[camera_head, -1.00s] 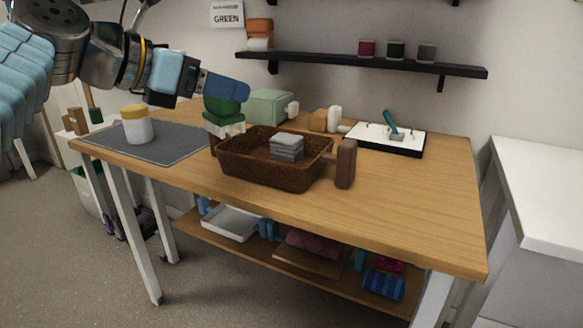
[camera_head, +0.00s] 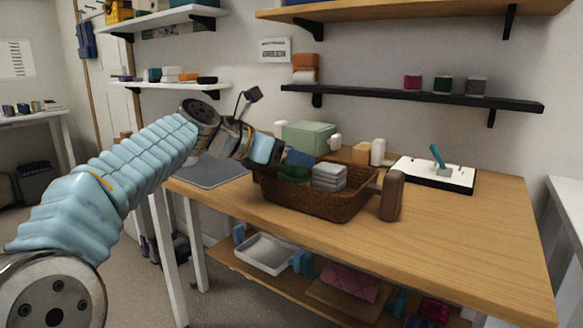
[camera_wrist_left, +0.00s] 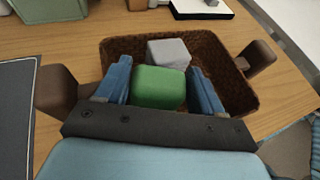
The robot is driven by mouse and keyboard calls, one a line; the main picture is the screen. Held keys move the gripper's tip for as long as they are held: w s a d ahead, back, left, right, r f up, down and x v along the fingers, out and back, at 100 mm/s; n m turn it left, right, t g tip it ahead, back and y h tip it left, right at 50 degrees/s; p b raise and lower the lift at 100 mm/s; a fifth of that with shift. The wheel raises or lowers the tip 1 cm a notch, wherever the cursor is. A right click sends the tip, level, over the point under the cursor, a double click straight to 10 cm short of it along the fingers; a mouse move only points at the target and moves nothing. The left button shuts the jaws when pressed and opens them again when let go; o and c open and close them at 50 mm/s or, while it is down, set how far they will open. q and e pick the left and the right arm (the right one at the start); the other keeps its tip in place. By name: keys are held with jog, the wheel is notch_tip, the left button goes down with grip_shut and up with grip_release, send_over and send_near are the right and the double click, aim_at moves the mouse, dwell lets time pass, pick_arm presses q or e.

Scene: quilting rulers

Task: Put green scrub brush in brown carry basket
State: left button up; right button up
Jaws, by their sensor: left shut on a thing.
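The brown carry basket (camera_head: 318,203) is a woven basket with brown end handles on the wooden table. The green scrub brush (camera_wrist_left: 158,88) is between the two blue fingers of my left gripper (camera_wrist_left: 161,88) in the left wrist view. The gripper is shut on it and holds it over the left part of the basket's opening. In the head view only part of the green brush (camera_head: 293,173) shows below the gripper (camera_head: 297,160). I cannot tell whether it touches the basket floor. My right gripper is not in view.
A green box (camera_head: 308,137) stands behind the basket. A white board with a teal-handled tool (camera_head: 437,157) is at the back right. The table's front right is clear.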

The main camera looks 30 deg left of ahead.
pick_arm(q)
jog(key=shift+f, duration=0.6)
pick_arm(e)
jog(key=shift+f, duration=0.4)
pick_arm(q)
jog(key=shift+f, duration=0.2)
jog(key=o, duration=1.1)
jog(key=shift+r, duration=0.2)
jog(key=shift+s+a+r, duration=0.15)
jog(key=shift+s, duration=0.15)
jog(key=shift+p+v, duration=0.75)
jog(key=shift+v, duration=4.9)
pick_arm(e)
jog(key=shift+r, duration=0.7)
